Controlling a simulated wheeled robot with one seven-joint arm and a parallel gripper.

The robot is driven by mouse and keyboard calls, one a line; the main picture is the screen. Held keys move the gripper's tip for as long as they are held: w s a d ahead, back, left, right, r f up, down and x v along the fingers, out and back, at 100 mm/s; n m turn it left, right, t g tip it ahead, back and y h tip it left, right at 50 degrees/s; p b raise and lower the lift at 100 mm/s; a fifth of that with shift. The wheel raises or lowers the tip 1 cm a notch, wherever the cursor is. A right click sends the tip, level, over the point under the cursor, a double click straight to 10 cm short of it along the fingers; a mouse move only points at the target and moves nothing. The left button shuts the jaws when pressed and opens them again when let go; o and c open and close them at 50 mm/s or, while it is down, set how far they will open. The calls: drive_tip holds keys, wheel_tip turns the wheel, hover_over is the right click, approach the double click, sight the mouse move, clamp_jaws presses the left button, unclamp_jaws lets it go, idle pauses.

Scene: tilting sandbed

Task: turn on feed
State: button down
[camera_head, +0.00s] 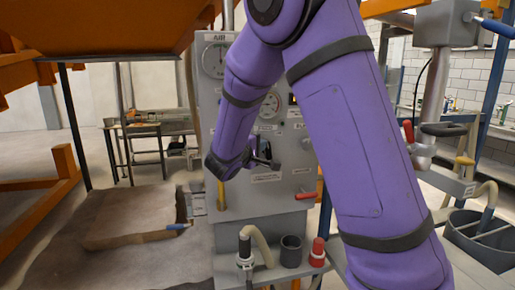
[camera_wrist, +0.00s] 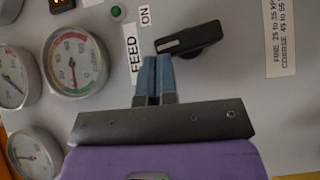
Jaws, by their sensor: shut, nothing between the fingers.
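The feed switch is a black lever knob (camera_wrist: 188,38) on the grey control panel (camera_wrist: 232,80), beside the "FEED" label (camera_wrist: 132,52) and the "ON" label (camera_wrist: 145,16). In the wrist view the lever's longer end points left and slightly down. My gripper (camera_wrist: 157,62) is shut and empty, with its blue-grey fingertips just below that left end. I cannot tell whether they touch it. In the head view my gripper (camera_head: 271,162) is close to the face of the panel (camera_head: 285,195), and my purple arm covers part of the panel.
A small green lamp (camera_wrist: 116,12) and several round gauges (camera_wrist: 75,62) are left of the switch. In the head view, a red-handled lever (camera_head: 305,196) sits lower on the panel. An orange hopper (camera_head: 95,25) hangs upper left, and grey bins (camera_head: 482,236) stand at right.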

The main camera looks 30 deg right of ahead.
drive_tip(key=shift+s+d+r+m+g+y, duration=0.1)
drive_tip(key=shift+d+r+m+g+y, duration=0.2)
drive_tip(key=shift+m+y, duration=0.35)
drive_tip(key=shift+s+d+r+m+g+y, duration=0.15)
drive_tip(key=shift+d+m+y, duration=0.35)
drive_tip(key=shift+y, duration=0.25)
drive_tip(key=shift+s+d+r+m+g+y, duration=0.1)
drive_tip(key=shift+d+r+m+g+y, duration=0.15)
drive_tip(key=shift+m+y, duration=0.45)
drive_tip(key=shift+w, duration=0.1)
drive_tip(key=shift+r, duration=0.75)
drive_tip(key=shift+w+a+r, duration=0.15)
drive_tip(key=shift+a, duration=0.2)
drive_tip(key=w+a+v, duration=0.1)
drive_tip(key=w+v, duration=0.1)
drive_tip(key=v, duration=1)
drive_tip(key=shift+a, duration=0.3)
drive_tip(key=shift+s, duration=0.2)
